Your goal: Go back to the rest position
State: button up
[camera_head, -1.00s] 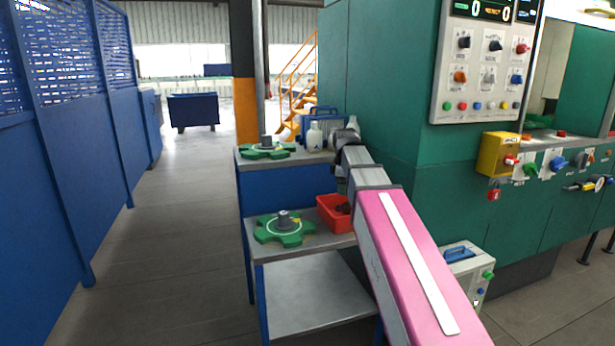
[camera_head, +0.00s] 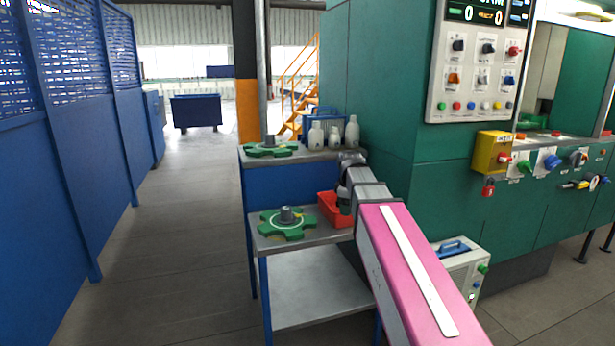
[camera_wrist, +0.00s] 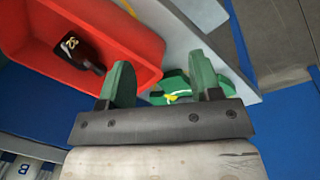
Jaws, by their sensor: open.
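My gripper (camera_wrist: 165,85) is open in the wrist view, with nothing between its two green fingers. It hangs over the side of a red bin (camera_wrist: 75,15) on the lower shelf. A dark bottle with a yellow mark (camera_wrist: 78,48) lies in the bin. In the head view the red bin (camera_head: 330,210) shows beside my pink arm, which hides part of it. My gripper there is mostly hidden near the bin.
A green gear-shaped fixture (camera_head: 286,223) lies left of the bin on the lower shelf (camera_head: 270,243). The upper shelf holds another green fixture (camera_head: 270,147) and several pale bottles (camera_head: 316,136). A green machine (camera_head: 380,90) stands to the right. The aisle floor (camera_head: 180,240) at left is clear.

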jog(key=s+d+f+m, duration=0.1)
jog(key=s+f+m, duration=0.3)
jog(key=f, duration=0.5)
jog(key=s+d+f+m+g, duration=0.1)
jog(key=s+f+m, duration=0.3)
jog(key=s+f, duration=0.4)
jog(key=s+d+f+m+g, duration=0.1)
jog(key=s+f+m, duration=0.4)
jog(key=f, duration=0.5)
jog(key=shift+s+d+f, duration=0.2)
jog(key=shift+s+d, duration=0.35)
jog(key=shift+d, duration=0.25)
jog(key=shift+d, duration=0.1)
